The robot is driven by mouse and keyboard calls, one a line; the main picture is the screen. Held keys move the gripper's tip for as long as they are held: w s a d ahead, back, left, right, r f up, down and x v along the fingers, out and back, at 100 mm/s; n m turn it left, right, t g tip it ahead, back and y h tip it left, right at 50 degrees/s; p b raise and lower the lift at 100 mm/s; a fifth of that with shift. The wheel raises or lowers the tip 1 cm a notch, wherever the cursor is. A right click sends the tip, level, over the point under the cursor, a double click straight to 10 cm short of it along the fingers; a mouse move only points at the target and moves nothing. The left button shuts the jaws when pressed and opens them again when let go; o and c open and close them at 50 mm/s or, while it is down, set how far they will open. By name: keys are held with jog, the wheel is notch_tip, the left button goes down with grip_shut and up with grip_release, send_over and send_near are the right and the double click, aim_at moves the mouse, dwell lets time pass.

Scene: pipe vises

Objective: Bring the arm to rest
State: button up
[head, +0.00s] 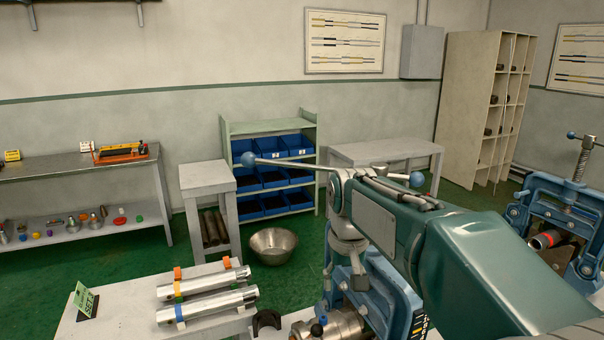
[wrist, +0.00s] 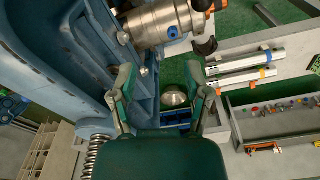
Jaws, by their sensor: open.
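My arm reaches in from the lower right of the head view, and its wrist end hangs down in front of a blue pipe vise (head: 398,300); the fingers are hard to make out there. In the wrist view my gripper (wrist: 162,88) shows two green fingers spread apart with nothing between them. The blue vise frame (wrist: 60,50) fills the left of that view, close beside the left finger. A steel cylindrical fitting (wrist: 160,24) lies beyond the fingertips at the vise. It also shows at the bottom of the head view (head: 338,327), partly cut off.
Silver pipes (head: 208,304) with coloured bands rest on a grey table (head: 120,318) beside a green sign (head: 85,301). A metal bowl (head: 273,246) stands on the green floor. Another blue vise (head: 560,205) is at right. Blue bins (head: 275,178) and a workbench (head: 70,168) stand behind.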

jog(key=s+d+f+t, duration=0.1)
jog(key=s+d, duration=0.1)
jog(key=s, duration=0.5)
jog(key=s+d+f+t, duration=0.1)
jog(key=s+d+t, duration=0.1)
jog(key=s, duration=0.5)
jog(key=s+d+f+m+t, duration=0.1)
jog(key=s+d, duration=0.2)
jog(key=s, duration=0.5)
jog(key=shift+d+f, duration=0.15)
jog(key=shift+d, duration=0.1)
